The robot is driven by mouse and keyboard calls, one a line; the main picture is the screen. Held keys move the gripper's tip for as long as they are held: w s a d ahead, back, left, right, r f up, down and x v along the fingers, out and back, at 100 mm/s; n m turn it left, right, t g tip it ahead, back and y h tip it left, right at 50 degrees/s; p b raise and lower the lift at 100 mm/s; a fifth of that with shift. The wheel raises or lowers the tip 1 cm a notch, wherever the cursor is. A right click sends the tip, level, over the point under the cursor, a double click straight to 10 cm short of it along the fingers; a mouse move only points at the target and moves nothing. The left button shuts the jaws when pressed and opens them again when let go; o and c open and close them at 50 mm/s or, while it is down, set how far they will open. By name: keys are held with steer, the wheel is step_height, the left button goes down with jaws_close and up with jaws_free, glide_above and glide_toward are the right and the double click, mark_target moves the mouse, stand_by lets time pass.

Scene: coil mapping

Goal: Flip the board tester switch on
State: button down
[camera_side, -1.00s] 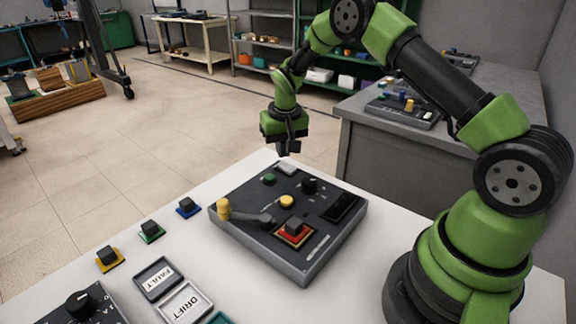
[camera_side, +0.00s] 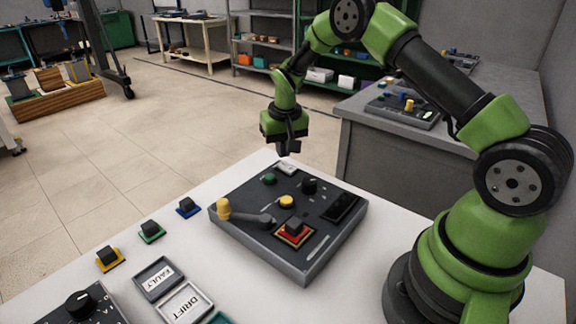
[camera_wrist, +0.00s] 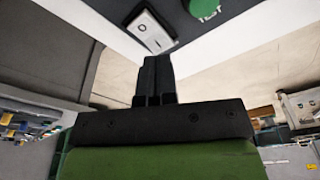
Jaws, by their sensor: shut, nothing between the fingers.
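The board tester (camera_side: 318,262) is a dark grey box on the white table. A small white switch (camera_side: 286,168) sits at its far corner; it also shows in the wrist view (camera_wrist: 150,32) as a pale plate with a dark spot. I cannot tell which way it is set. My gripper (camera_side: 288,149) is shut and empty, fingers pointing down. It hangs just above and beyond the switch in the side view.
The tester also carries a green button (camera_side: 269,179), a black knob (camera_side: 309,185), a yellow button (camera_side: 287,201), a yellow-tipped lever (camera_side: 223,208) and a red-based block (camera_side: 294,230). Small coloured-base blocks (camera_side: 150,231) and labelled trays (camera_side: 185,303) lie left.

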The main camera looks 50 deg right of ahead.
mark_target(283, 164)
steer(key=shift+f, duration=1.15)
stand_by(0.7)
steer(key=shift+r, duration=3.5)
